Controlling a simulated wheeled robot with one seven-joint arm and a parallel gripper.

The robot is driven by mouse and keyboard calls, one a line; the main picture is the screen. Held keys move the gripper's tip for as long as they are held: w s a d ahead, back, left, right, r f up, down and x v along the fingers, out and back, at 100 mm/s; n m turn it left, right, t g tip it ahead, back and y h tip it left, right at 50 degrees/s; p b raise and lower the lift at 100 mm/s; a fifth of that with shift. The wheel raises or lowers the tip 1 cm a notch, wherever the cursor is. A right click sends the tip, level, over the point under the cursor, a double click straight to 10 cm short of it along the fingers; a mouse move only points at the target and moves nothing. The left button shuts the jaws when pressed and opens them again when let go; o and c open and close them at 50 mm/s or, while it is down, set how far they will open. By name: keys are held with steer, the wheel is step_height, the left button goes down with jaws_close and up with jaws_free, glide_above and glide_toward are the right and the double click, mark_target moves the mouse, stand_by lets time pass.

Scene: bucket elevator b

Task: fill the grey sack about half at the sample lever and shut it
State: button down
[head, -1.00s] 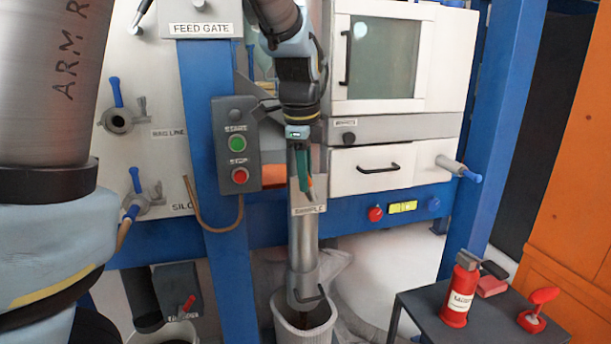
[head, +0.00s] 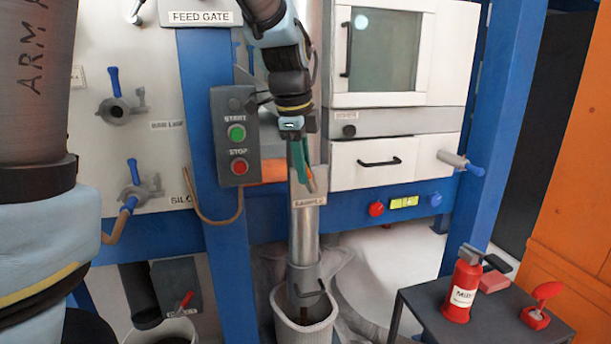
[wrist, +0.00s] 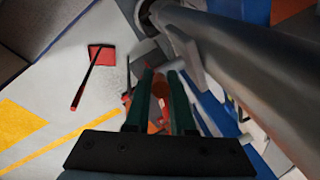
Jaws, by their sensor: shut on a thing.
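My gripper (head: 306,172), with green fingers, is beside the grey vertical pipe, just above the SAMPLE label (head: 309,202). It is shut on the sample lever, mostly hidden by the fingers; a reddish-orange part (wrist: 160,90) shows between them in the wrist view. The grey sack (head: 304,334) stands open at the bottom centre under the pipe's lower end, which reaches into its mouth. Something dark brown shows inside the sack, but its level is hard to tell. A hooked handle (head: 310,290) is on the pipe's lower sleeve.
A START/STOP box (head: 235,136) is left of my gripper. A cabinet with a drawer (head: 375,162) is right. A whitish bucket (head: 165,332) stands lower left.

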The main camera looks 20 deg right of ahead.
steer(key=shift+w+a+f+h+b, duration=0.1)
steer(key=shift+a+f+h+b, duration=0.3)
steer(key=shift+b, duration=0.85)
steer(key=shift+a+f+h+b, duration=0.15)
steer(key=shift+h+b, duration=0.35)
steer(key=shift+b, duration=1.5)
steer(key=shift+r+h, duration=0.15)
steer(key=shift+h, duration=0.15)
steer(key=c, duration=0.8)
jaws_free()
steer(key=shift+r, duration=0.1)
steer(key=shift+o, duration=0.2)
steer(key=shift+a+r, duration=0.1)
steer(key=v, duration=1)
steer(key=shift+r+b, duration=0.3)
steer(key=shift+b, duration=0.15)
steer(key=shift+a, duration=0.15)
